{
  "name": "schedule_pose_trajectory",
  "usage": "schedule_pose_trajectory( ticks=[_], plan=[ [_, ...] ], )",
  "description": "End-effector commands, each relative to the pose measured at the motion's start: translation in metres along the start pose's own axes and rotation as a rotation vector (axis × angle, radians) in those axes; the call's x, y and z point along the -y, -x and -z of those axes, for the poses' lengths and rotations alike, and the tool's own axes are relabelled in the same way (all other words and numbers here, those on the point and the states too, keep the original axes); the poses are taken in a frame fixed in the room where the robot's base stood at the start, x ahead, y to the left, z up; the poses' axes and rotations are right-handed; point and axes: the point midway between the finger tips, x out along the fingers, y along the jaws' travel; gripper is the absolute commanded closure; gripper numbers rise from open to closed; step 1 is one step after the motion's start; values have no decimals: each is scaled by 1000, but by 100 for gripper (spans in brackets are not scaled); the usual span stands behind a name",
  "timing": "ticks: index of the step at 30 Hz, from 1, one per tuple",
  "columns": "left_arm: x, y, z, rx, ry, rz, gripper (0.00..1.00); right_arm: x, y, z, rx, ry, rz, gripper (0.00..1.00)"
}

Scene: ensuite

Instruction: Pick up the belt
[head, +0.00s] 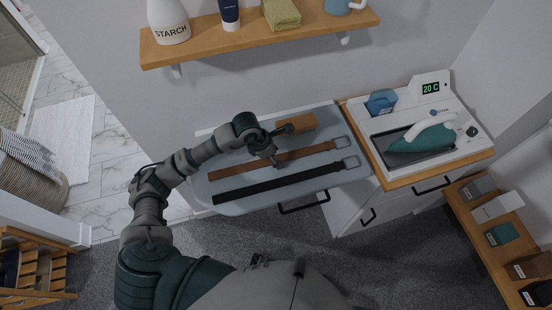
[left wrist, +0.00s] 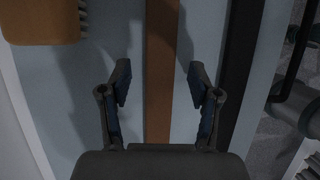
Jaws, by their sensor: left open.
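Two belts lie flat, side by side, on the pale blue ironing board (head: 205,187). The brown belt (head: 300,155) is farther back and the black belt (head: 285,181) is nearer the front; both have metal buckles at the right end. In the left wrist view the brown belt (left wrist: 162,45) runs between the two open fingers (left wrist: 160,82), with nothing gripped. The black belt (left wrist: 238,60) lies outside the right finger. My right gripper is not in view.
A wooden brush (head: 298,123) lies behind the brown belt, close to my left arm; it shows in the left wrist view (left wrist: 40,22). A teal iron (head: 422,140) rests on the station at right. A shelf (head: 265,35) holds a starch bottle (head: 168,20). A black handle (head: 303,208) is below the board.

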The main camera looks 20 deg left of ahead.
Motion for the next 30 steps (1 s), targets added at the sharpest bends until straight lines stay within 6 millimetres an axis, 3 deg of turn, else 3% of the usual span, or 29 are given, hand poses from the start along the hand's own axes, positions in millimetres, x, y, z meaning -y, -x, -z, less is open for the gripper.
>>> schedule_pose_trajectory(
  ticks=[6, 8, 14, 24, 30],
  plan=[
    [0, -1, 0, 1, 0, -1, 38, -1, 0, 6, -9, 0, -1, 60],
    [0, -1, 0, 0, 0, -1, 50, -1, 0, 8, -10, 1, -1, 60],
    [0, -1, 0, 0, 0, 0, 100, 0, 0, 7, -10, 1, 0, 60],
    [0, 1, -1, 1, 0, -1, 100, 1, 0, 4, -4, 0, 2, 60],
    [-1, 14, -7, 2, 0, -2, 100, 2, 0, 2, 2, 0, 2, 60]
  ],
)
